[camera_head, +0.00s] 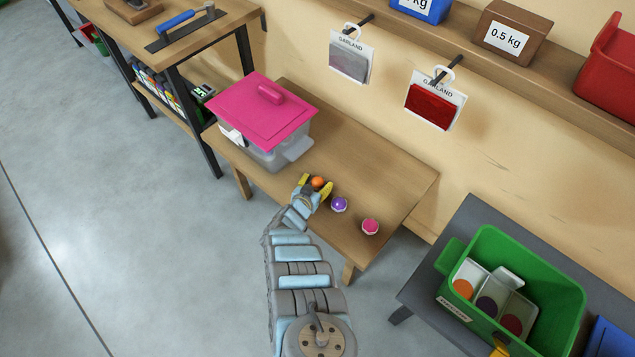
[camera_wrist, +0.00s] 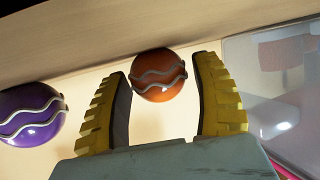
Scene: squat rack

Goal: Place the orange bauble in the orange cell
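The orange bauble (camera_head: 318,182), with wavy silver bands, is on the wooden table beside the pink-lidded box. My gripper (camera_head: 313,188) is open, with its yellow fingers on either side of the bauble. In the wrist view the bauble (camera_wrist: 158,75) sits between the fingertips (camera_wrist: 162,80), with a narrow gap on each side. The orange cell (camera_head: 462,288), marked by an orange disc, is in the left of the green crate (camera_head: 561,290) at the lower right. Beside it are a purple-marked cell (camera_head: 487,306) and a red-marked cell (camera_head: 512,324).
A purple bauble (camera_head: 340,204) and a pink bauble (camera_head: 370,227) stand close by on the wooden table (camera_head: 385,180). The clear box with a pink lid (camera_head: 262,108) is just left of my gripper. A floor gap separates this table from the grey table (camera_head: 470,225) under the crate.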

